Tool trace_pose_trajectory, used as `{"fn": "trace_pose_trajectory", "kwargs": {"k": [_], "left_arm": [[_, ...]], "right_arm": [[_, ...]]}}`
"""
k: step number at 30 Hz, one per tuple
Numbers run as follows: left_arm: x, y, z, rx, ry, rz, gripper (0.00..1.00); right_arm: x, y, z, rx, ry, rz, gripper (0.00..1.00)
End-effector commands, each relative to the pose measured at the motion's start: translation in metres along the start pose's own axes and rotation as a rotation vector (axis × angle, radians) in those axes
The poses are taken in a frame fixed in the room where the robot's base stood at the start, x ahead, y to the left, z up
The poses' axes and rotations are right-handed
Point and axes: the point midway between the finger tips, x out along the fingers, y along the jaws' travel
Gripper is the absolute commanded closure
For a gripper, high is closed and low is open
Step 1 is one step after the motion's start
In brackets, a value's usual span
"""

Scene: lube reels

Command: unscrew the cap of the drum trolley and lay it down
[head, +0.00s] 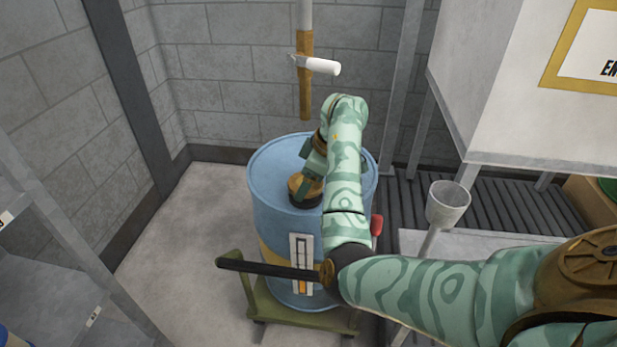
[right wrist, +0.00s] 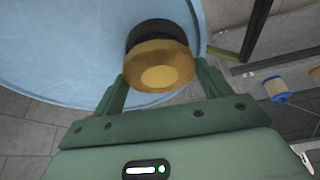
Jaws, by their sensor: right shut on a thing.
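A blue drum (head: 270,215) with a yellow band and a level gauge stands upright on a green trolley (head: 275,318) with a dark handle. The brass-and-black cap (head: 299,184) is at the drum's top, near its front edge. My right gripper (head: 309,184) reaches down over it. In the right wrist view the cap (right wrist: 160,62) sits between the two green fingers, and the gripper (right wrist: 160,82) is shut on it. I cannot tell whether the cap is seated or slightly raised, as its underside is hidden. My left gripper is out of view.
A white cylinder-ended nozzle (head: 320,66) hangs on a brown-and-white pipe behind the drum. A grey funnel cup (head: 447,203) stands to the right, by a white cabinet (head: 490,80). A grey shelf (head: 60,260) is at left. Floor left of the drum is clear.

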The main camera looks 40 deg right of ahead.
Motion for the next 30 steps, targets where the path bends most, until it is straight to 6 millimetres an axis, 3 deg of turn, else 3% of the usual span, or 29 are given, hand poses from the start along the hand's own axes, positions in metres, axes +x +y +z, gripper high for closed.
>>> {"fn": "trace_pose_trajectory", "kwargs": {"k": [12,25,30], "left_arm": [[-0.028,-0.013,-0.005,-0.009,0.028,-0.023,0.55],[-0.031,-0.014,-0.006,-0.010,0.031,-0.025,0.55],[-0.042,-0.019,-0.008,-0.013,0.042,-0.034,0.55]], "right_arm": [[0.001,0.000,0.000,-0.354,-0.001,-0.155,0.48],[0.004,0.000,0.001,-0.421,-0.004,-0.187,0.48],[0.001,0.001,-0.001,-0.633,-0.001,-0.274,0.48]]}}
